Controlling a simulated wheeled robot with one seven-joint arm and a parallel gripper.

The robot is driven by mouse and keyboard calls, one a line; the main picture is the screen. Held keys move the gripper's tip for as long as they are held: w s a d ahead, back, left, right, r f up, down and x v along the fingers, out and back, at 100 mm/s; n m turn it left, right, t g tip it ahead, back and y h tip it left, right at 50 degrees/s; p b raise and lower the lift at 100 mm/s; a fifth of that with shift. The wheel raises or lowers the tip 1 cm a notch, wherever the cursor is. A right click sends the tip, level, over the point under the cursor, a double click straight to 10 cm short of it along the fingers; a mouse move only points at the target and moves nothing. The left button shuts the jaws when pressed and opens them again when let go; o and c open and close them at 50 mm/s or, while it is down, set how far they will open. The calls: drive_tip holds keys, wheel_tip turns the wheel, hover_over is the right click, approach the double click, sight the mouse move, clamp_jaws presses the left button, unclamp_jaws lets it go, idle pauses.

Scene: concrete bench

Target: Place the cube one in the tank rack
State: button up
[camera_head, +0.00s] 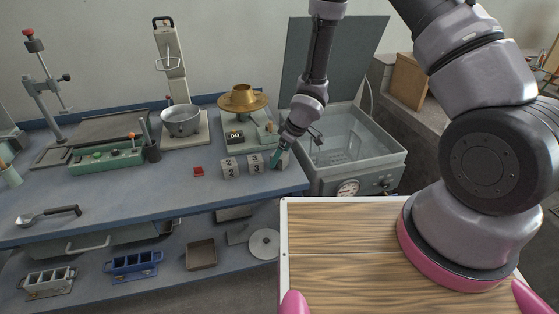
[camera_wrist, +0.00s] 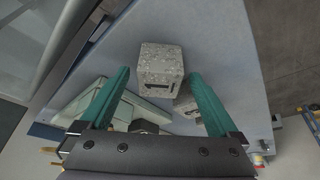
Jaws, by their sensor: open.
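A grey speckled concrete cube (camera_wrist: 161,62) lies in the wrist view between and just beyond my fingertips. It bears a dark bar that looks like a 1 on its side. In the head view the cube (camera_head: 283,159) is partly hidden by my gripper (camera_head: 277,156) at the bench's right end.
Cubes marked 2 (camera_head: 230,168) and 3 (camera_head: 255,163) stand close left of my gripper. A small red block (camera_head: 198,171) lies farther left. A scale with a brass pan (camera_head: 243,98) stands behind. The tank's raised lid (camera_head: 345,60) rises at its back.

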drive_tip(key=shift+x, duration=0.75)
clamp_jaws()
drive_tip(key=shift+r, duration=0.1)
